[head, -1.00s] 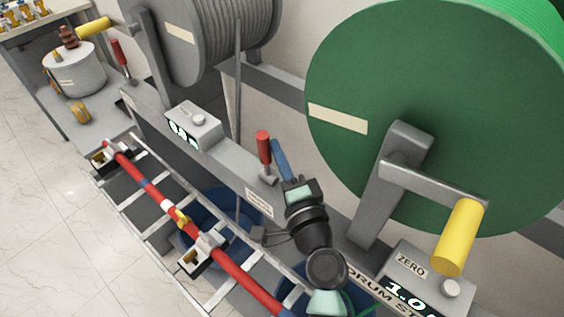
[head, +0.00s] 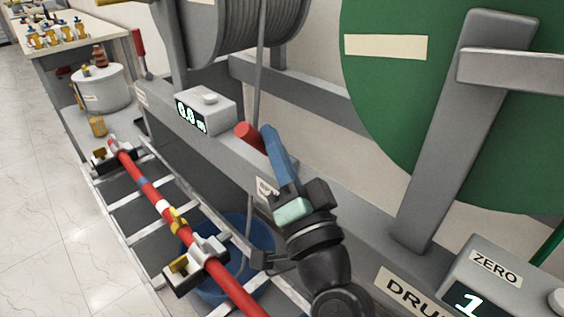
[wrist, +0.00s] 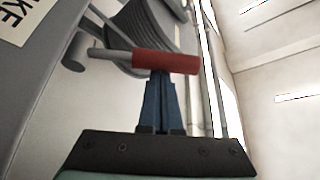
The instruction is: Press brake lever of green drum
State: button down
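The red-handled brake lever (head: 248,137) by the green drum stand is tilted over toward the left of the head view. Its red grip also shows in the wrist view (wrist: 168,62), lying across the picture on a grey rod. My gripper (head: 267,130) has its blue fingers side by side with no clear gap. In the wrist view, the fingertips (wrist: 162,77) meet the underside of the red grip and seem to touch it; the grip is not between them. The green drum (head: 380,95) stands at the right, partly out of the head view.
The grey drum (head: 215,35) stands behind on the same grey frame. A counter box (head: 206,108) is left of the lever; a ZERO box (head: 505,275) is at lower right. A red cable (head: 150,190) runs along the ladder-like rack.

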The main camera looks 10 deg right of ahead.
jog(key=shift+s+a+f+b, duration=0.45)
jog(key=shift+a+f+b, duration=0.3)
jog(key=shift+b, duration=0.45)
jog(key=shift+f, duration=0.2)
